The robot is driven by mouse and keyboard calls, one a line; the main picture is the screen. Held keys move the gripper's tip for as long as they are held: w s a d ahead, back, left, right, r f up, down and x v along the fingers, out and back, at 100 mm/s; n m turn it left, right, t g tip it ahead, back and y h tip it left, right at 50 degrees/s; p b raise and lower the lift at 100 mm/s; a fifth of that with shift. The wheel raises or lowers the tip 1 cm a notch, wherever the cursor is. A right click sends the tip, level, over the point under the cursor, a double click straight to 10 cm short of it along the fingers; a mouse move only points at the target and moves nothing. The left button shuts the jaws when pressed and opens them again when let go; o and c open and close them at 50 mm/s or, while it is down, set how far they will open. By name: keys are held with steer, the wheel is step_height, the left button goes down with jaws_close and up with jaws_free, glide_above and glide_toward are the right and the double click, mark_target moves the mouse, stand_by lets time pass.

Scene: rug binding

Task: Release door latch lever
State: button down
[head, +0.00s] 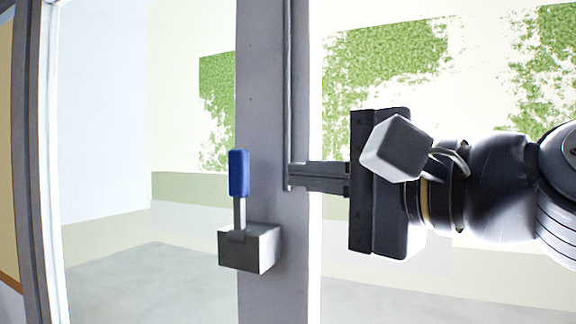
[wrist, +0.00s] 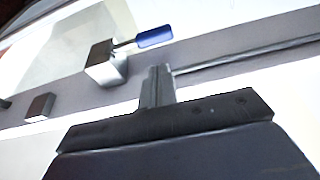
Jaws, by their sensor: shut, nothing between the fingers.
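The latch lever has a blue handle (head: 239,173) on a grey metal shaft that stands upright from a grey box-shaped latch housing (head: 250,248). The housing is mounted on the grey door post (head: 265,120). My gripper (head: 290,176) is shut and empty, pointing left, to the right of the blue handle at about its height. A gap shows between the fingertips and the handle. In the wrist view, the blue handle (wrist: 154,37) and the housing (wrist: 106,65) lie beyond the shut fingers (wrist: 158,72), apart from them.
A thin dark vertical strip (head: 288,80) runs along the post near my fingertips. A small dark block (wrist: 40,106) sits on the post in the wrist view. Behind the post is a bright room with green patches (head: 385,60) on its wall. A second frame (head: 42,160) stands at left.

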mark_target(267, 174)
steer(key=shift+p+x, duration=1.2)
steer(key=shift+x, duration=2.2)
steer(key=shift+f, duration=0.1)
steer(key=shift+s+n+b, duration=0.1)
steer(key=shift+n+b, duration=0.2)
steer(key=shift+b, duration=0.1)
steer(key=shift+s+n+b, duration=0.1)
steer(key=shift+n+b, duration=0.2)
steer(key=shift+n, duration=0.1)
steer(key=shift+s+a+n+y+b, duration=0.25)
steer(key=shift+n+y+b, duration=0.25)
steer(key=shift+n+b, duration=0.3)
